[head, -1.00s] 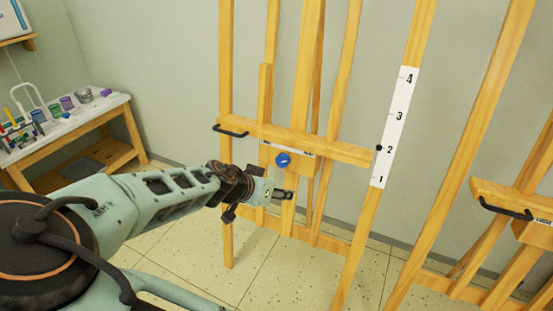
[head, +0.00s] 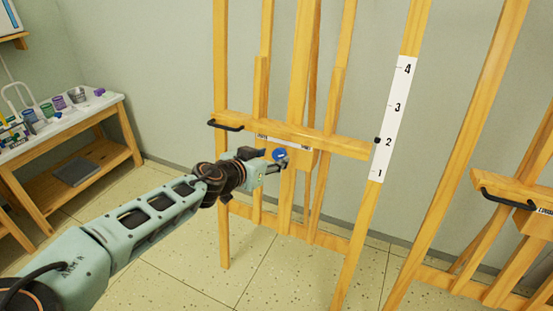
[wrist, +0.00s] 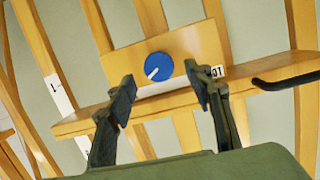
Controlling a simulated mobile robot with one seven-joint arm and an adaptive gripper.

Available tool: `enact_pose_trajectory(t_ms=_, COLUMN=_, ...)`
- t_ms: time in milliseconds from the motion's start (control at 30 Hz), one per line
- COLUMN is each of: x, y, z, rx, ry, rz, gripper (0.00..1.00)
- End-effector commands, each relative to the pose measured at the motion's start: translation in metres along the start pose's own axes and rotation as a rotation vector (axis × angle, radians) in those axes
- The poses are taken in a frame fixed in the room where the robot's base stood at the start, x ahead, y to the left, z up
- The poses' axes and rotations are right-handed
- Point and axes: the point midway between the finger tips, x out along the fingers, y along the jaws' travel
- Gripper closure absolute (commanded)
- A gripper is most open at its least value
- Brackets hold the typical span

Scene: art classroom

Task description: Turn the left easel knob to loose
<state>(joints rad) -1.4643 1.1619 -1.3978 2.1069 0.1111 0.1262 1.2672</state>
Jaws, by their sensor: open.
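The left easel (head: 330,144) is wooden, with a crossbar that carries a blue round knob (head: 279,154) at its middle. In the wrist view the knob (wrist: 159,66) has a white pointer line slanting to its lower left. It sits beyond and between my open fingertips, apart from both. My gripper (head: 275,165) is open and empty just in front of the knob; in the wrist view its two dark fingers (wrist: 160,82) stand on either side. A white label strip lies by the knob; its wording is mostly hidden.
A numbered white scale (head: 394,120) with a black pointer is on the easel's right post. A black handle (head: 226,125) is at the crossbar's left end. A second easel (head: 515,195) stands at right. A table with paint jars (head: 70,130) is at left.

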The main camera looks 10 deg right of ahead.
Motion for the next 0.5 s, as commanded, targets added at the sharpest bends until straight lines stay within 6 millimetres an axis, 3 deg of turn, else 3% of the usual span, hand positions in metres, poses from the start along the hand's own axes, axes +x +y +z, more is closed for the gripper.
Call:
enact_pose_trajectory(t_ms=200, x=0.027, y=0.0, z=0.001, rx=0.0, ry=-0.001, rz=0.0, gripper=0.53)
enact_pose_trajectory(t_ms=500, x=0.036, y=0.0, z=0.0, rx=-0.001, ry=-0.001, rz=-0.001, gripper=0.53)
